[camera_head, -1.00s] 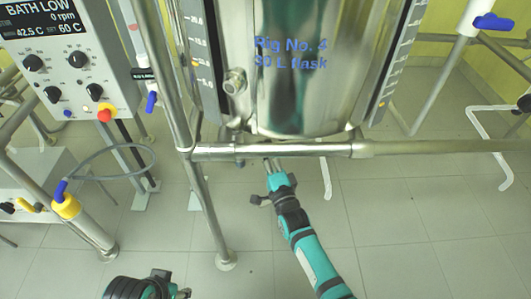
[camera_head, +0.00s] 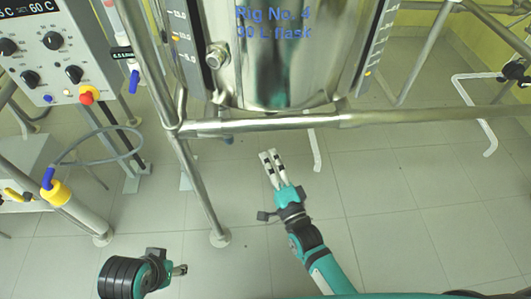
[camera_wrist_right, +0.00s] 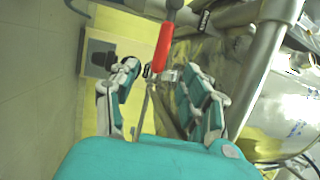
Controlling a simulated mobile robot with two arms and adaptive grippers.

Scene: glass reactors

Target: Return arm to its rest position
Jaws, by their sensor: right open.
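My right gripper (camera_head: 272,158) is open and empty in the head view. It is over the floor, apart from and below the steel rail (camera_head: 260,125) under the flask in the picture. In the right wrist view, its two fingers (camera_wrist_right: 160,88) are spread apart. A red handle (camera_wrist_right: 164,45) shows beyond and between them, with no finger closed on it. My left gripper (camera_head: 180,270) is at the lower left of the head view, small and seen from above. Its jaw opening is not clear.
The steel flask (camera_head: 285,55) marked Rig No. 4 hangs above the rail. A frame leg (camera_head: 200,190) stands left of my right gripper. A control box (camera_head: 55,50) and a yellow valve fitting (camera_head: 55,192) are at the left.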

